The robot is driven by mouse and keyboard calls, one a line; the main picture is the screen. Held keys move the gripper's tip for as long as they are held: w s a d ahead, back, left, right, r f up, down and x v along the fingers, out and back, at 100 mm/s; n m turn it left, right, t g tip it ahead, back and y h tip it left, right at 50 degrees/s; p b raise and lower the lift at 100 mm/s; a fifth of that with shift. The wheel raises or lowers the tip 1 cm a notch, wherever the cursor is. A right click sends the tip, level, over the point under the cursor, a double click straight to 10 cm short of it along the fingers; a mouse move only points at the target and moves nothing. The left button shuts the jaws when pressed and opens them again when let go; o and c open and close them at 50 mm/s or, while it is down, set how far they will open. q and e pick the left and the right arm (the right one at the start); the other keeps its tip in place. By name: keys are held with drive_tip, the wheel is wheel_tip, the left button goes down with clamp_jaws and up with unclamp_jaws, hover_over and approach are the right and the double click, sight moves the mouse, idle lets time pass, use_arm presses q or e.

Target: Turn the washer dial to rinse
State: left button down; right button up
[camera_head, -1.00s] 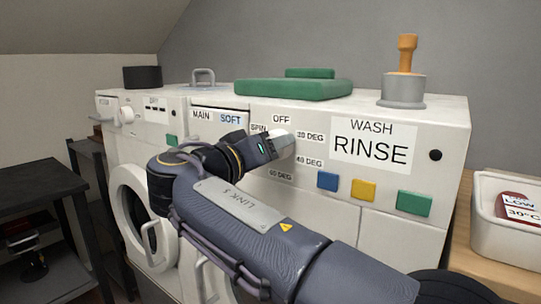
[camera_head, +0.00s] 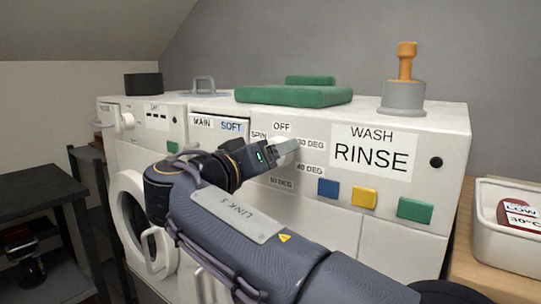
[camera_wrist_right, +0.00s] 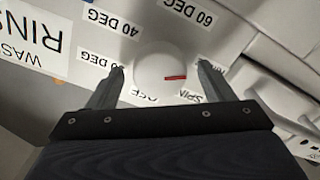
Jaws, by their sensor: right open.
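The washer dial (camera_wrist_right: 158,68) is a round white knob with a red mark. In the right wrist view the mark points right, between the upside-down labels SPIN (camera_wrist_right: 196,97) and 60 DEG (camera_wrist_right: 189,12). My right gripper (camera_wrist_right: 160,68) is open, its fingers on either side of the dial with gaps visible; I see no clear contact. In the head view the right gripper (camera_head: 286,151) partly hides the dial. A large WASH RINSE card (camera_head: 371,155) is on the panel right of the dial. My left gripper is out of view.
Blue (camera_head: 328,187), yellow (camera_head: 364,193) and green (camera_head: 414,209) buttons sit below the card. A white bin (camera_head: 510,235) is at right.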

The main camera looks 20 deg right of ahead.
drive_tip(key=p+v, duration=0.1)
drive_tip(key=v, duration=0.6)
drive_tip(key=shift+a, duration=0.2)
drive_tip(key=shift+s, duration=0.1)
